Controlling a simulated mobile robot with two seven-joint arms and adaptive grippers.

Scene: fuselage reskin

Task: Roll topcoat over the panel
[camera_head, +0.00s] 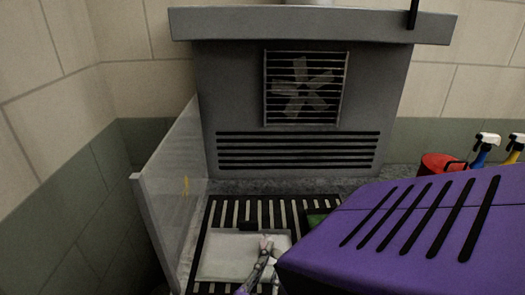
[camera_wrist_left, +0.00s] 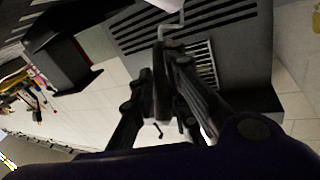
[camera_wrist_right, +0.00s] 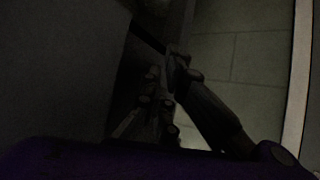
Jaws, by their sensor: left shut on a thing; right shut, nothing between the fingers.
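A pale rectangular panel (camera_head: 222,262) lies on the slatted grate (camera_head: 212,215) inside the grey booth. My left gripper (camera_head: 264,252) is over the panel's right part in the head view. In the left wrist view my left gripper (camera_wrist_left: 172,75) is shut on a tool with a bent wire frame (camera_wrist_left: 172,30) and a white roller end (camera_wrist_left: 166,4), apparently the paint roller. The roller end is cut off by that view's edge, so I cannot tell whether it touches the panel. My right gripper (camera_wrist_right: 165,100) is shut and empty in its dark wrist view.
A translucent side wall (camera_head: 165,195) stands left of the grate. A booth back with a fan grille (camera_head: 305,88) rises behind. A green object (camera_head: 315,218) is partly hidden right of the panel. A red container (camera_head: 438,164) and spray bottles (camera_head: 484,148) stand at the right.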

